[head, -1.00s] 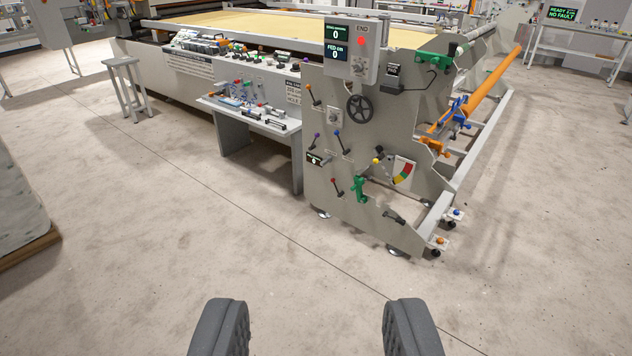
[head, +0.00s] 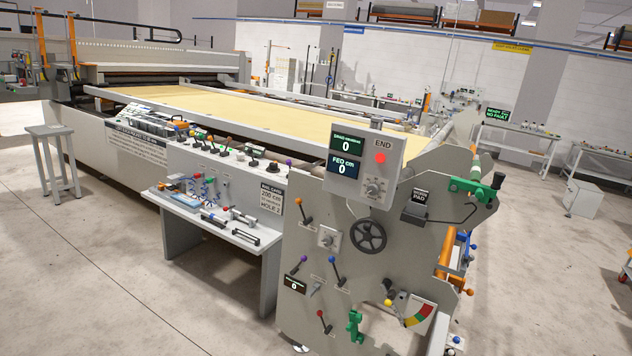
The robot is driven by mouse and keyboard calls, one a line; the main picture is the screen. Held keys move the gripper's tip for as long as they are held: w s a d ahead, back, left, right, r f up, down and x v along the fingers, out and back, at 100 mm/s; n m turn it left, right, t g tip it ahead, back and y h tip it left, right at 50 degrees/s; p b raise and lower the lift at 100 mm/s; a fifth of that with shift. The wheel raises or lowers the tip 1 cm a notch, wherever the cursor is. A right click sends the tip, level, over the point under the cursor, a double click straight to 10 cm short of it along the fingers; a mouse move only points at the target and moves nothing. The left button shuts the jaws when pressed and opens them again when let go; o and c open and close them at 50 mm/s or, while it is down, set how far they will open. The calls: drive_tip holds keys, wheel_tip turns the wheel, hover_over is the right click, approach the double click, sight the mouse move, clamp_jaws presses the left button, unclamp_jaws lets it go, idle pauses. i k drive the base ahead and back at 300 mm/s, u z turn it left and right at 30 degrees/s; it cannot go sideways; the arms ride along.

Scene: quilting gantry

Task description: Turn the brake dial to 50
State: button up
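The grey end panel (head: 395,260) of the quilting gantry stands right of centre in the head view. A control box (head: 365,163) headed END sits on top of it, with two displays reading 0, a red button (head: 380,158) and a small dial (head: 374,188) with marks around it. A square plate with a knob (head: 326,238) is lower on the panel. A small black display (head: 294,285) reading 0 has a grey knob (head: 315,289) beside it. I cannot read which of these is labelled brake. My gripper is out of view.
A black handwheel (head: 369,236), several ball-tipped levers, a green handle (head: 355,326) and a coloured gauge (head: 419,314) crowd the panel. A side table (head: 185,208) with tools juts out at left. A stool (head: 53,160) stands far left. The floor at front left is clear.

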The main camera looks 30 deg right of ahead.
sight(373, 188)
drive_tip(key=z, duration=0.1)
drive_tip(key=i, duration=1.5)
drive_tip(key=z, duration=0.5)
drive_tip(key=i, duration=1.25)
drive_tip(key=z, duration=0.35)
